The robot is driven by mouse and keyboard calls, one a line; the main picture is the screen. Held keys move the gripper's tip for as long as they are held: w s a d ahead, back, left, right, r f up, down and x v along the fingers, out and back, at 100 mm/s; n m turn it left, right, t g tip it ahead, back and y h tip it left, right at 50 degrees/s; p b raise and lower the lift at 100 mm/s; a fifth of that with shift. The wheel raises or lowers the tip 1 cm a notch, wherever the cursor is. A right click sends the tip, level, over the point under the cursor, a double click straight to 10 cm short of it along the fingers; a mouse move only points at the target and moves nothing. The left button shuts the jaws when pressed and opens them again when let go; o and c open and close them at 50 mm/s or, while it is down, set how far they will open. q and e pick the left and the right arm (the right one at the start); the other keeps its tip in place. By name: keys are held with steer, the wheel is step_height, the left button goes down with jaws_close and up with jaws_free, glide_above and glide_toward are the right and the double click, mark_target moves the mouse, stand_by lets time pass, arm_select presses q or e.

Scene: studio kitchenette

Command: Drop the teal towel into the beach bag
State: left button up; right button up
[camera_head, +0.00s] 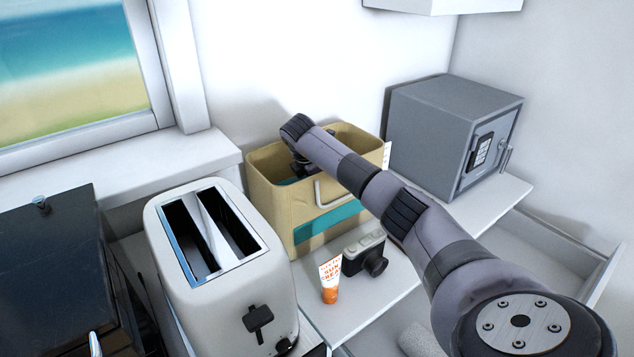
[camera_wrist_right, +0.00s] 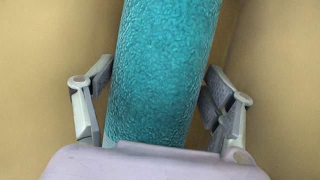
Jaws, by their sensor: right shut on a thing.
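The beach bag (camera_head: 273,196) is a tan, open-topped box shape with a white handle and a teal band, standing on the counter by the wall. My right arm reaches over it, and the wrist is at its opening. The teal towel (camera_wrist_right: 165,70), a rolled, textured cylinder, lies between the fingers of my right gripper (camera_wrist_right: 158,100), which is shut on it. Tan bag walls show on both sides of it in the right wrist view. In the head view only a little teal shows inside the bag; the fingers are mostly hidden. My left gripper is not in view.
A white toaster (camera_head: 250,285) stands left of the bag. A sunscreen tube (camera_head: 330,281) and a camera (camera_head: 366,254) are in front of it. A grey safe (camera_head: 430,135) stands to the right. A dark box (camera_head: 50,270) is at far left. An open drawer (camera_head: 570,245) is at right.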

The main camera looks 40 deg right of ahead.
steer(key=o, duration=1.4)
steer(key=shift+o, duration=0.2)
step_height(320, 180, up, 10)
steer(key=shift+r, duration=0.1)
